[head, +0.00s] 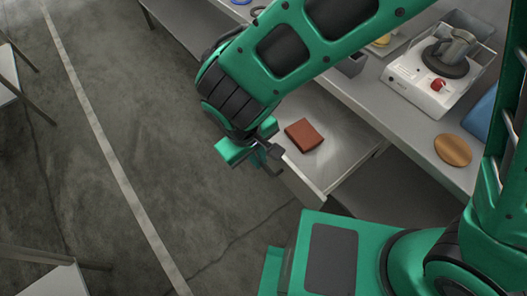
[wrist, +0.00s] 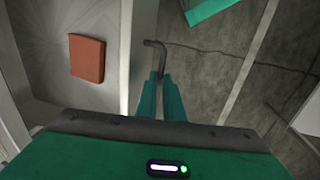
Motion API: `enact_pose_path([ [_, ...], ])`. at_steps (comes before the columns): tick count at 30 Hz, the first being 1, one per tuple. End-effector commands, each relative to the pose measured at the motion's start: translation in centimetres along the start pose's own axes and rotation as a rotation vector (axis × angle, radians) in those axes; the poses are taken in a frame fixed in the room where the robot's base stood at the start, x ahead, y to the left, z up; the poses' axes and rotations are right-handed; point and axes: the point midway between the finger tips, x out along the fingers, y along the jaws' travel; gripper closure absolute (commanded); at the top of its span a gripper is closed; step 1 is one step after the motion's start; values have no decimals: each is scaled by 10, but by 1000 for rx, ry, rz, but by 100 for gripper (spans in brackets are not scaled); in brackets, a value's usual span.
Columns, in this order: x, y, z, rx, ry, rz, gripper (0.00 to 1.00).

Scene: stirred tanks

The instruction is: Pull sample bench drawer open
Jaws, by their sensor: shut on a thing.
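The sample bench drawer (head: 339,148) stands pulled out from under the bench top in the head view. It also shows in the wrist view (wrist: 55,30), with its front panel running beside my fingers. A reddish-brown block (head: 304,135) lies inside it, also seen in the wrist view (wrist: 87,59). My gripper (head: 262,158) is at the drawer's front, shut on its dark handle (wrist: 155,46). The handle's bent end sticks out past my fingertips (wrist: 162,84). My arm hides part of the drawer's far side.
The bench top (head: 400,115) holds a white device (head: 430,87) with a red knob, and a round tan disc (head: 453,150). The grey floor (head: 130,110) in front of the drawer is open. Table-like furniture (head: 8,75) stands at the left edge.

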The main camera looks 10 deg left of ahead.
Motion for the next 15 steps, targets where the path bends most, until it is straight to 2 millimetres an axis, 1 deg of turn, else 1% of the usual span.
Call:
enact_pose_path([
  [6, -1, 0, -2, 2, 5, 0, 100],
  [7, -1, 0, -2, 2, 5, 0, 90],
  [8, -1, 0, -2, 2, 5, 0, 83],
  [9, -1, 0, -2, 2, 5, 0, 74],
  [15, -1, 0, -1, 1, 3, 0, 74],
])
